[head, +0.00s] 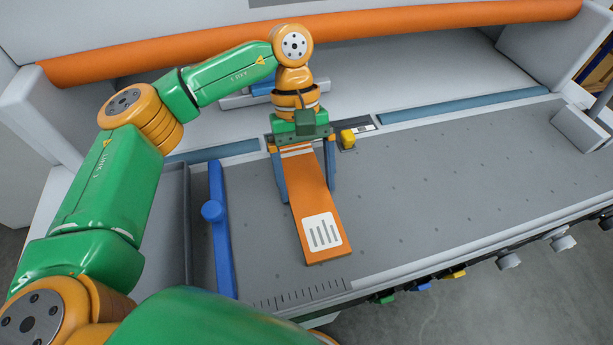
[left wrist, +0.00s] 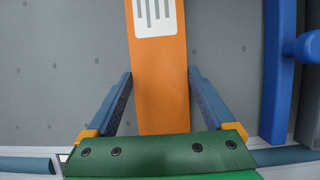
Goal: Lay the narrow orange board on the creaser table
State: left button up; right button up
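The narrow orange board (head: 312,195) has a white label with dark bars near its front end and white stripes at its far end. It lies flat over the grey creaser table (head: 430,170); I cannot tell whether its whole underside touches. My left gripper (head: 309,196) points down over the board's far half. Its blue fingers meet the board's two long edges. In the left wrist view, the board (left wrist: 160,85) runs between the fingertips of the left gripper (left wrist: 160,73), with no clear gap on either side. My right gripper is not in view.
A blue bar with a round knob (head: 212,211) stands on the table left of the board. An orange roller (head: 400,22) spans the back. The table's right part is clear. Knobs (head: 509,261) line its front edge.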

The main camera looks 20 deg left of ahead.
aim_at(303, 176)
pick_arm(q)
jog(key=shift+o, duration=0.4)
jog(key=shift+r+p, duration=0.3)
jog(key=shift+r, duration=0.05)
jog(key=v, duration=0.5)
jog(key=shift+w+r, duration=0.15)
jog(key=shift+r, duration=0.25)
jog(key=p+v, duration=0.3)
jog(key=v, duration=0.3)
jog(key=shift+a+p, duration=0.15)
jog(key=shift+p, duration=0.15)
jog(key=shift+f, duration=0.1)
